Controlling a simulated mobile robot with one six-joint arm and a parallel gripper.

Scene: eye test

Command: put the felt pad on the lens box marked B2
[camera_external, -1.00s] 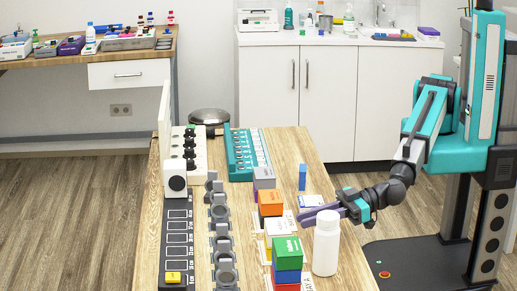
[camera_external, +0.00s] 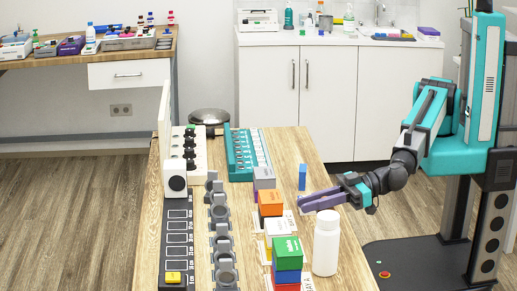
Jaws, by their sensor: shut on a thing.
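My gripper (camera_external: 312,202) is at the right half of the table, left of my wrist and above the white bottle's level. Its jaws are shut on a thin thing, apparently the felt pad, barely visible between the fingers. Lens boxes stand in stacks left of my gripper: grey over purple (camera_external: 264,177), an orange box (camera_external: 270,203), a white box (camera_external: 281,227) and a green box (camera_external: 287,250) over blue and red ones. The marks on them are too small to read, so I cannot tell which is B2. My gripper is apart from the green box.
A white bottle (camera_external: 326,243) stands upright just in front of my gripper. A small blue block (camera_external: 302,177) stands behind it. Grey ring holders (camera_external: 222,238), a black strip (camera_external: 176,240) and a teal rack (camera_external: 247,153) fill the table's left and back.

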